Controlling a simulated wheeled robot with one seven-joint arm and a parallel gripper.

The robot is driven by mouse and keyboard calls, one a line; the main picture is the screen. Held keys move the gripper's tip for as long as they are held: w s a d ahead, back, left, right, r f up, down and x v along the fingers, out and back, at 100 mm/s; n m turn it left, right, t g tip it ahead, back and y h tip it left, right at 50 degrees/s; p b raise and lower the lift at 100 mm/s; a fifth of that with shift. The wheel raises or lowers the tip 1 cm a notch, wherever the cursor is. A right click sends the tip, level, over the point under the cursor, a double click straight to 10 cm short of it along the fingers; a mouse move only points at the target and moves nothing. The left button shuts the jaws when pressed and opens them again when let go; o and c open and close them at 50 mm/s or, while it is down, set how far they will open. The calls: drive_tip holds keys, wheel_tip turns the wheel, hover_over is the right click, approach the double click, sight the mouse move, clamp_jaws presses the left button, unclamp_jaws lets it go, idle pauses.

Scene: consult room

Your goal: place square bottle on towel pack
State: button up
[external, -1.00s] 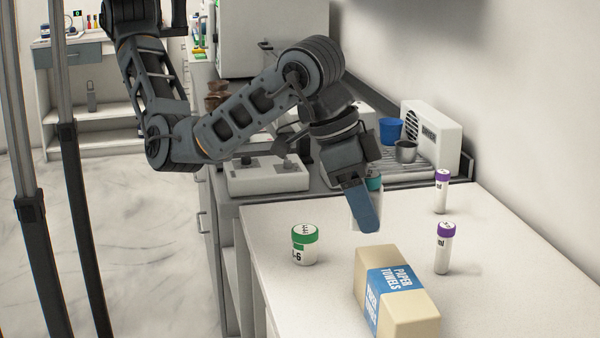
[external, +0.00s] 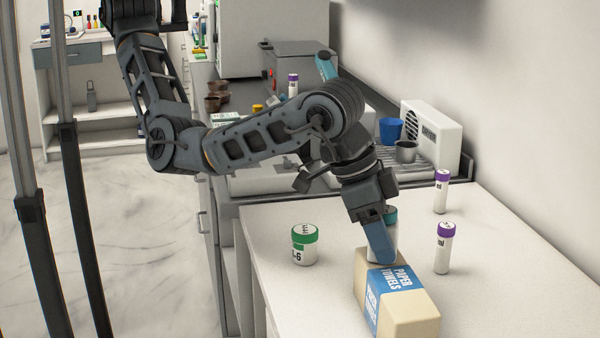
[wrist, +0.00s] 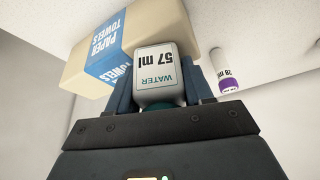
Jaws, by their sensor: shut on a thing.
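The square bottle (wrist: 156,74) is white with a teal cap and a label reading "WATER 57 ml". My gripper (external: 381,250) is shut on it, with a blue finger on each side in the wrist view. The bottle also shows behind the near finger in the external view (external: 391,218). The towel pack (external: 425,318) is a cream block with a blue "PAPER TOWELS" band, lying on the white counter. The bottle is at the pack's far end, over or on its top. Contact between them is hidden by the finger. In the wrist view the pack (wrist: 76,73) is just beyond the bottle.
A green-capped jar (external: 304,246) stands left of the pack. Two purple-capped vials (external: 444,250) (external: 441,192) stand to the right. Counter (external: 300,205) around the jar is clear.

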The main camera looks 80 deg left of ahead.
drive_tip(key=o, duration=1)
drive_tip(key=shift+f, duration=0.1)
drive_tip(key=shift+o, duration=0.2)
drive_tip(key=b+v, duration=0.1)
drive_tip(key=v, duration=1.1)
drive_tip(key=shift+s, duration=0.1)
